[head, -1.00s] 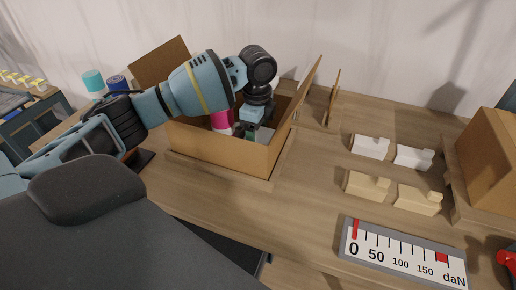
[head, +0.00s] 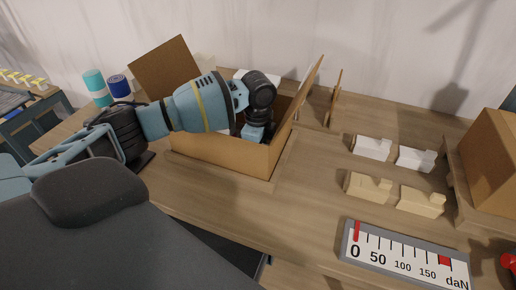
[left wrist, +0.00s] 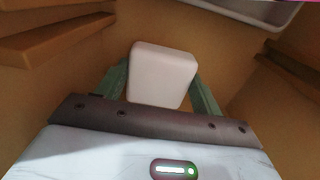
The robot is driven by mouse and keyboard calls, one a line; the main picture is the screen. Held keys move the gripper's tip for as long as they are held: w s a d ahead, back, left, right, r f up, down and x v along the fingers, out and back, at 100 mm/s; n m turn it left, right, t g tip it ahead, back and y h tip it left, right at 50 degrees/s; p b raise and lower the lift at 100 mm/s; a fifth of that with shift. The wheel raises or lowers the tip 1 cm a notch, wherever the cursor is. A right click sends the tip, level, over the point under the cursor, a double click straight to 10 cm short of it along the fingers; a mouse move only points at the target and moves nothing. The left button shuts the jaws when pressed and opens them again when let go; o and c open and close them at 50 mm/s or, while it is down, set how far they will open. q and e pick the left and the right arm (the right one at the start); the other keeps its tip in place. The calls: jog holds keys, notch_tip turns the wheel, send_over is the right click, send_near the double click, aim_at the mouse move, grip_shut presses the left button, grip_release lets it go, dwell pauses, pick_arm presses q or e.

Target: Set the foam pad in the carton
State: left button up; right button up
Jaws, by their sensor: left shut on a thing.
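The open carton (head: 222,152) stands on the table in the head view, with flaps raised at its left and right. My left arm reaches over it. My left gripper (head: 250,140) is down inside the carton, its fingertips hidden behind the front wall. In the left wrist view my left gripper (left wrist: 163,85) has its green fingers shut on a pale, rounded block, which looks like the foam pad (left wrist: 162,72). Brown carton walls surround it there. Whether the pad touches the carton floor cannot be told. My right gripper is not in view.
A pale tray-like rim (left wrist: 250,12) shows at the top of the wrist view. White blocks (head: 371,147) and tan blocks (head: 368,186) lie right of the carton. A scale panel (head: 403,255) lies in front. Teal (head: 97,86) and blue (head: 120,87) rolls stand at left.

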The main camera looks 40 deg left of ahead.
pick_arm(q)
jog(key=shift+f, duration=0.1)
jog(key=o, duration=0.9)
jog(key=shift+o, duration=0.2)
notch_tip(320, 180, up, 12)
jog(key=shift+p, duration=0.45)
